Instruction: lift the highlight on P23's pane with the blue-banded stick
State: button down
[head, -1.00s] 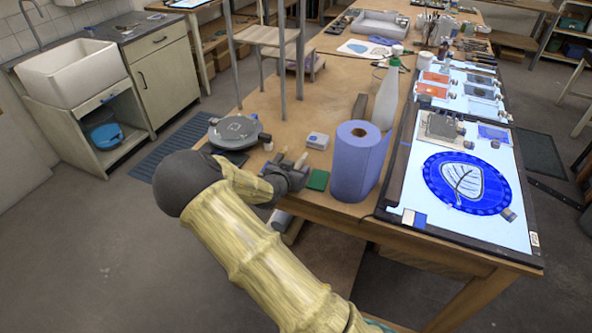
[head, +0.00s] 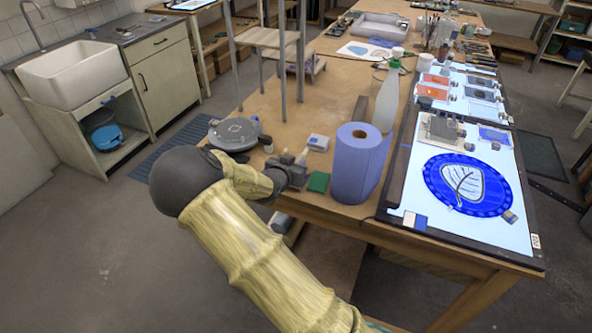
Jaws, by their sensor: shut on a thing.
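A round blue pane with a pale leaf (head: 466,186) lies flat on the lit panel (head: 400,207) at the right. My gripper (head: 296,170) is at the table's front edge, left of the paper roll and well away from the pane. It is shut on a small pale thing (head: 303,156), mostly hidden by the fingers. I cannot make out a blue band on it. The highlight on the pane is too small to tell.
A blue paper roll (head: 358,165) and a spray bottle (head: 388,100) stand between my gripper and the panel. A green block (head: 318,182) and a small white box (head: 318,142) are close to my gripper. A grey turntable (head: 235,133) is at the left.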

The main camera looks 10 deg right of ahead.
notch_tip(320, 180, up, 8)
jog(key=shift+f, duration=0.25)
dwell(0.4)
